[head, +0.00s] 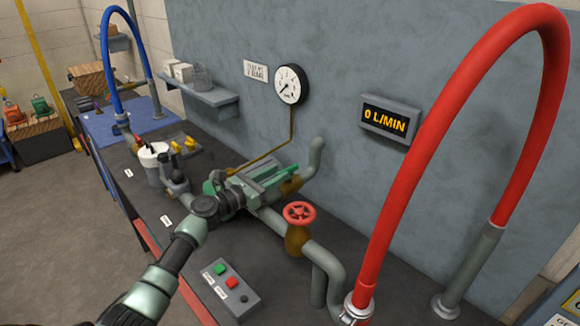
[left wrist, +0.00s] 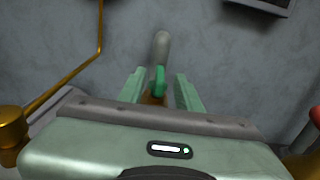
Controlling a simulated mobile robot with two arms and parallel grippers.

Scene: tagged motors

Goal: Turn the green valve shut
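The green valve's handle (head: 292,170) shows in the head view just past my left gripper, above a brass body (head: 291,186) on a grey pipe. My gripper hides part of it. In the left wrist view the green handle (left wrist: 159,80) stands upright, seen end-on, between my fingertips. My left gripper (head: 272,175) reaches over the bench toward the wall. In the left wrist view its two fingers (left wrist: 159,90) are apart, one on each side of the handle, with gaps visible. My right gripper is not in view.
A red handwheel (head: 300,213) sits on the pipe close to the right of my gripper. A button box (head: 230,289) lies in front. A tall red hose (head: 392,200) arches at the right. The wall display (head: 390,118) reads 0 L/MIN, near a round gauge (head: 291,84).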

